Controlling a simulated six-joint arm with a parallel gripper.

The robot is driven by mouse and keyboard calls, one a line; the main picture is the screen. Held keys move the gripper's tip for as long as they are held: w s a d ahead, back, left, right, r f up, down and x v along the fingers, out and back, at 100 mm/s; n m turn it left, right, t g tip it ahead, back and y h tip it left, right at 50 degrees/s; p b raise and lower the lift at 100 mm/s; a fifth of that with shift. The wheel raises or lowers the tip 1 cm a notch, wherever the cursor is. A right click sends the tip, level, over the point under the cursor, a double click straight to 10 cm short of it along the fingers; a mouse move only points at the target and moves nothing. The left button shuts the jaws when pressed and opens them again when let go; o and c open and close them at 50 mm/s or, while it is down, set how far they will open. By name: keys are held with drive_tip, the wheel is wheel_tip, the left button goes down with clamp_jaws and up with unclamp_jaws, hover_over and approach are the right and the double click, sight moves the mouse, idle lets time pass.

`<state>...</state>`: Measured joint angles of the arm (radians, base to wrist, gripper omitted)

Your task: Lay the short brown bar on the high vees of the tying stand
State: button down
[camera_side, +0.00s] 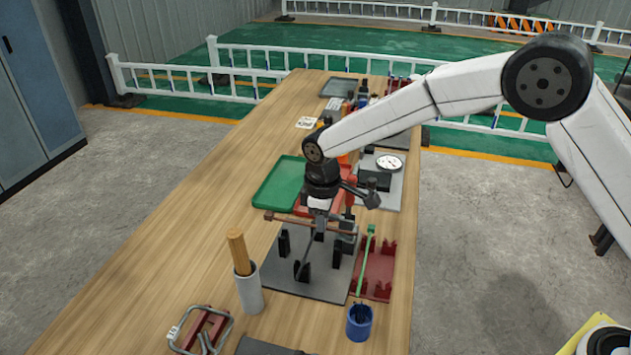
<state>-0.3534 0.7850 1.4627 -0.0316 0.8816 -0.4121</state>
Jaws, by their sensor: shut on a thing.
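My gripper (319,229) is shut on the short brown bar (285,217). The bar runs roughly left to right, and its right end (345,231) shows beyond the jaws. The bar appears above the tying stand, a dark grey plate (322,288) with black upright posts. One post (284,243) stands at the left, one (303,271) at the front, and another (336,252) at the right. I cannot tell whether the bar touches any vee.
A red rack (380,268) and a thin green-ended bar (366,262) lie right of the stand. A blue cup (359,323) and a grey holder (249,291) with a wooden piece stand in front. A green tray (276,188) lies behind. The table's left side is clear.

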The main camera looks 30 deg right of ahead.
drive_tip(key=shift+f, duration=2.25)
drive_tip(key=shift+f, duration=0.2)
drive_tip(key=c, duration=0.7)
unclamp_jaws()
drive_tip(key=shift+o, duration=0.2)
drive_tip(key=shift+r, duration=0.1)
drive_tip(key=shift+s+a+r, duration=0.1)
drive_tip(key=shift+r, duration=3.7)
drive_tip(key=shift+r, duration=0.1)
drive_tip(key=shift+r, duration=2.9)
